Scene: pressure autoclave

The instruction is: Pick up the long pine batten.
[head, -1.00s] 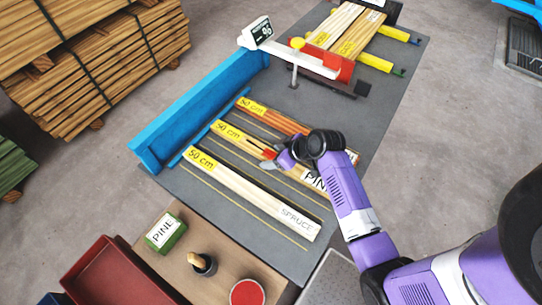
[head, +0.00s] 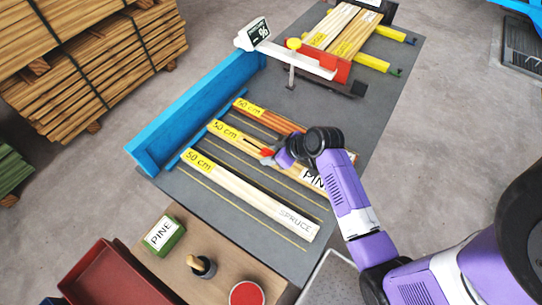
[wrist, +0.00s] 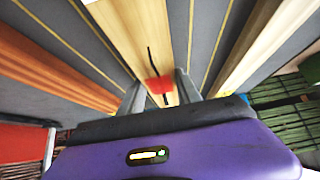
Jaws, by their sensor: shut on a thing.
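The pine batten (head: 243,143) is the pale middle piece on the grey bench, with a yellow "50 cm" label at its far-left end and a white label starting "PIN" near its right end. A red patch with a black line marks its middle. My gripper (head: 270,159) is at this red patch, shut across the batten's width. In the wrist view the batten (wrist: 128,32) runs between my two fingers, one on each side of the red mark. The batten appears to rest on the bench; my arm hides part of its right end.
A spruce batten (head: 245,196) lies in front and a reddish batten (head: 268,117) behind, both parallel. A blue fence (head: 200,108) stands at their left ends. A scale-like stand (head: 310,62) and more boards are at the back.

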